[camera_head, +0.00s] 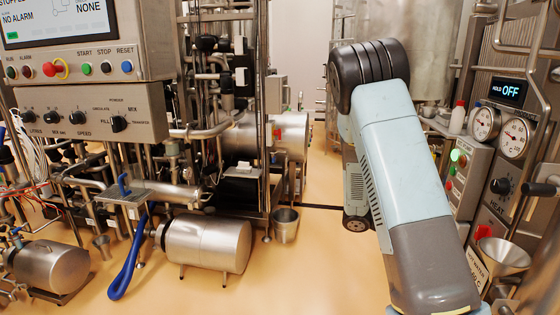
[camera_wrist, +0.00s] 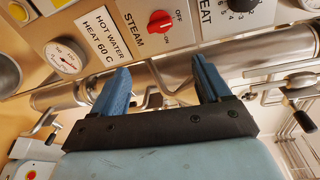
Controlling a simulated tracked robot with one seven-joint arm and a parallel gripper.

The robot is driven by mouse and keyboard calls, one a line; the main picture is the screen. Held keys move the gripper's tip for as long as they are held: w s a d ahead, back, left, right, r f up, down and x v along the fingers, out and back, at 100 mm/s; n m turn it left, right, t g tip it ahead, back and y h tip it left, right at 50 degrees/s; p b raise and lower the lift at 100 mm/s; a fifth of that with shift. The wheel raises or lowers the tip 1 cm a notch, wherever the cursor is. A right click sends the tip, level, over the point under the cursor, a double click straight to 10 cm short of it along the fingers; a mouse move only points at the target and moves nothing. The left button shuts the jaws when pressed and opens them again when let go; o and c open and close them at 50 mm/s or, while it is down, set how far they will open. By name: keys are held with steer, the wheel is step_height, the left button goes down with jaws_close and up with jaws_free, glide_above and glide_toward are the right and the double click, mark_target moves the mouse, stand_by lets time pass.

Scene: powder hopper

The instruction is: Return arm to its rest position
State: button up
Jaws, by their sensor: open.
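In the wrist view my gripper (camera_wrist: 160,88) shows with its two blue fingers spread apart and nothing between them. It faces a panel with a red steam switch (camera_wrist: 160,21), a black heat knob (camera_wrist: 236,5) and a hot water label (camera_wrist: 105,35). A steel pipe (camera_wrist: 255,48) runs behind the fingers. In the head view my arm extends up and forward on the right side, and the gripper itself does not show there. I cannot tell how far the fingers are from the panel or pipe.
The right-hand panel has two dials (camera_head: 514,138), a display reading OFF (camera_head: 508,90) and a steel funnel (camera_head: 503,255). On the left stand a control box (camera_head: 85,112), a steel tank (camera_head: 207,244), a blue hose (camera_head: 128,262) and a bucket (camera_head: 286,226). Tan floor (camera_head: 315,270) is clear mid-view.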

steer(key=s+a+r+m+t+y, duration=1)
steer(key=s+a+r+m+y, duration=0.6)
steer(key=m, duration=1.5)
steer(key=s+a+r, duration=0.4)
steer(key=a, duration=0.2)
steer(key=shift+s+r+t, duration=0.25)
steer(key=shift+s+t, duration=0.05)
